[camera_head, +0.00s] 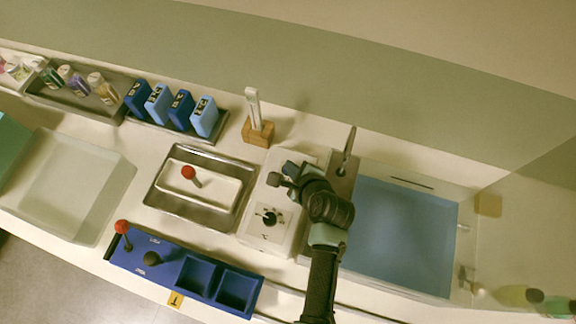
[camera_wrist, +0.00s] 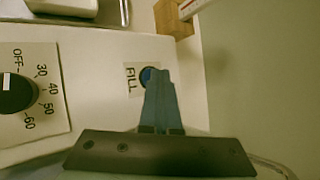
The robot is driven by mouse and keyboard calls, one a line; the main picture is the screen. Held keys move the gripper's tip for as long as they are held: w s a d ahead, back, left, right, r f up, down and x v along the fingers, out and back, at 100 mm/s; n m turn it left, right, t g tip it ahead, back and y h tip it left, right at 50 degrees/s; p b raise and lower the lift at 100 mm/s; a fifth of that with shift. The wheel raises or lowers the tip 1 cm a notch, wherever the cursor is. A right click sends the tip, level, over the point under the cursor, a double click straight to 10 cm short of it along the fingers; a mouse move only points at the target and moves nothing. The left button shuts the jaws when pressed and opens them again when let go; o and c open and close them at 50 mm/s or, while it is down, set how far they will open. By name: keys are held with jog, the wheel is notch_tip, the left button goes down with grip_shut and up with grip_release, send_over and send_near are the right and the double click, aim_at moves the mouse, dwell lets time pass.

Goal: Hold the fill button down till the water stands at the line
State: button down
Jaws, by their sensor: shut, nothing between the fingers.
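The blue round fill button (camera_wrist: 148,75) sits beside a "FILL" label on a white control unit (camera_head: 268,222). My gripper (camera_wrist: 158,76) is shut and empty, its blue-grey fingertips over the right part of the button. I cannot tell whether they press it. In the head view my gripper (camera_head: 285,178) is at the unit's back end, and the button is hidden there. A basin (camera_head: 455,250) to the right of the unit shows a flat blue area (camera_head: 400,235), perhaps water. A short dark line (camera_head: 411,183) shows at its back edge; the water's height against it is unclear.
A dark dial (camera_head: 270,217) is on the unit's front part. A metal tray (camera_head: 160,205) with a red-knobbed piece stands left. A wooden block (camera_head: 258,131) with a thermometer-like stick and a metal spout (camera_head: 348,150) stand behind. A blue caddy (camera_head: 165,262) lies in front.

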jog(key=shift+r+p, duration=0.8)
jog(key=shift+p, duration=0.2)
jog(key=shift+r, duration=0.1)
notch_tip(320, 180, up, 5)
jog(key=p, duration=0.5)
jog(key=shift+p, duration=0.3)
